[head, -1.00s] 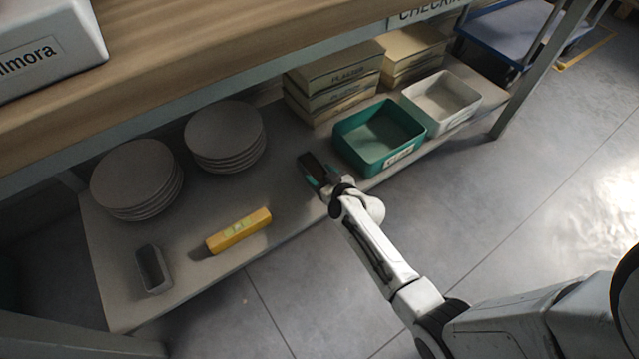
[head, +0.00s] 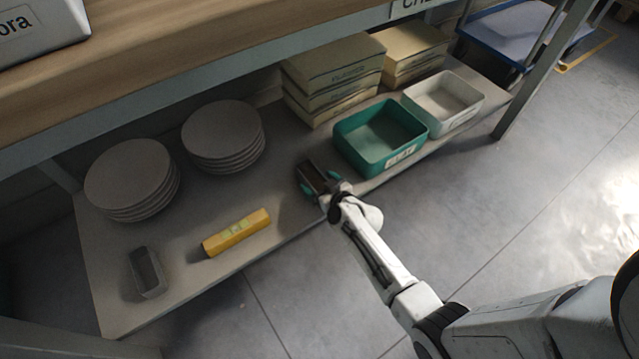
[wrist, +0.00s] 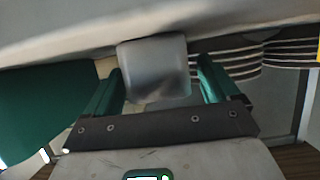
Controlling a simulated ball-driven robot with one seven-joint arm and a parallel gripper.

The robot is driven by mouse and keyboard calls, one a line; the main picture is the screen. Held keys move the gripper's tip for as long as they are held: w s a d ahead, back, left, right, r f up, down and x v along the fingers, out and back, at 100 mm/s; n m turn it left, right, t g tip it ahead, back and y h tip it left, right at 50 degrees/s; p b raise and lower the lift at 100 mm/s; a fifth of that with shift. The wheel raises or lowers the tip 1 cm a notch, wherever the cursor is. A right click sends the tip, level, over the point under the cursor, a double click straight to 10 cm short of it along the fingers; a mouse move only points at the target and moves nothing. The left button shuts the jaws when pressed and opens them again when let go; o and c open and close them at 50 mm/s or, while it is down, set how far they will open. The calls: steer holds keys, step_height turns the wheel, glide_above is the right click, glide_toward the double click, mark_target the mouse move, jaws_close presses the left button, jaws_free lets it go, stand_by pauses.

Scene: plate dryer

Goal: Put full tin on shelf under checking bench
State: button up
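A small grey tin (head: 318,174) with a dark, brownish inside sits at the middle of the shelf (head: 200,290) under the checking bench (head: 230,45). My gripper (head: 320,182) is around it, a teal finger on each side. In the wrist view the tin (wrist: 154,70) is between the fingers (wrist: 160,88), with a narrow gap on the right and little or none visible on the left. The gripper looks open. The tin seems to rest on the shelf's pale surface. A second narrow grey tin (head: 148,271) stands at the shelf's left front.
A teal tray (head: 380,137), a white tray (head: 442,103) and stacked boxes (head: 333,78) fill the right side. A blue cart (head: 525,35) is beyond.

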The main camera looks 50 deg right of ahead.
steer(key=shift+r, duration=0.1)
steer(key=shift+s+r, duration=0.1)
steer(key=shift+s, duration=0.1)
steer(key=p+v, duration=0.4)
steer(key=v, duration=0.7)
steer(key=s+a+r+n+g+y, duration=0.3)
steer(key=a+n+g+y, duration=0.15)
steer(key=a, duration=0.65)
steer(key=s+r+m+g, duration=0.1)
steer(key=s+r+g, duration=0.2)
steer(key=s, duration=0.3)
steer(key=s+a+r+g, duration=0.1)
steer(key=s+r+g, duration=0.3)
steer(key=s, duration=0.3)
steer(key=shift+s+r+m+h, duration=0.15)
steer(key=shift+r+m+h, duration=0.2)
steer(key=shift+r+h, duration=0.15)
